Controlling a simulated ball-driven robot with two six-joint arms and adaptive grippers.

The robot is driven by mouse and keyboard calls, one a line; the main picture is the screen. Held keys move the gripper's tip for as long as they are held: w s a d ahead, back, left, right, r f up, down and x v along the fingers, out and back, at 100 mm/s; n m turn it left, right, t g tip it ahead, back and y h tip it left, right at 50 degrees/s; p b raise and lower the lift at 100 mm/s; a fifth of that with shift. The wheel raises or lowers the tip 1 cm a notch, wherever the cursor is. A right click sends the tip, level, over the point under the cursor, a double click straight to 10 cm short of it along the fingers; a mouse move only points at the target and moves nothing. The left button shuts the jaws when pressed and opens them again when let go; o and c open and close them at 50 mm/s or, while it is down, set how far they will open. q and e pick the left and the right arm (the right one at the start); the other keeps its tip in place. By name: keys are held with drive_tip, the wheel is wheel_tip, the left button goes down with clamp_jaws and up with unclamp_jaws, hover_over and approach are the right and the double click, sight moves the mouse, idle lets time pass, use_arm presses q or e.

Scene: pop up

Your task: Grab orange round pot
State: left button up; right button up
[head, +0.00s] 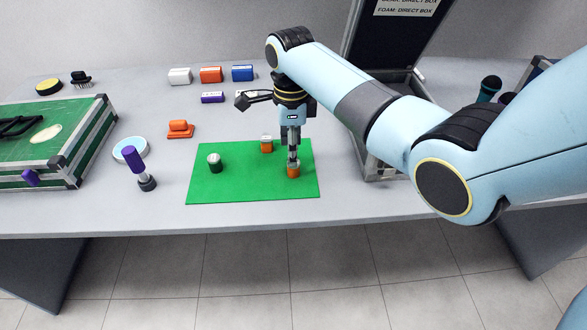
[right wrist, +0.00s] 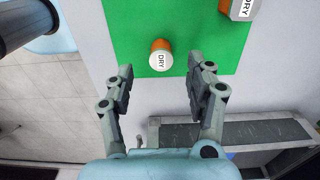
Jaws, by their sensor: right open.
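The orange round pot (head: 293,172) stands on the green mat (head: 240,188), near its right side. It also shows in the right wrist view (right wrist: 160,56), with a round white top marked "DRY". My right gripper (head: 293,158) points down, just above or at the pot, and partly hides it in the head view. In the right wrist view its two fingers (right wrist: 163,82) are apart, with the pot in line with the gap between them. Contact is not visible. A second orange pot (head: 266,146) with a white, angular top (right wrist: 243,9) stands farther back. My left gripper is not in view.
A dark green pot (head: 214,162) stands on the mat's left part. Left are a purple-handled stamp (head: 136,162), a round dish (head: 130,148) and a green-topped case (head: 50,140). An open case (head: 382,165) stands right of the mat. Small boxes (head: 210,74) line the back.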

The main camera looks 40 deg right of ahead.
drive_tip(key=f+b, duration=0.1)
drive_tip(key=f, duration=0.4)
drive_tip(key=shift+d+f, duration=0.15)
drive_tip(key=shift+d, duration=0.05)
drive_tip(key=shift+c, duration=0.2)
drive_tip(key=c, duration=1)
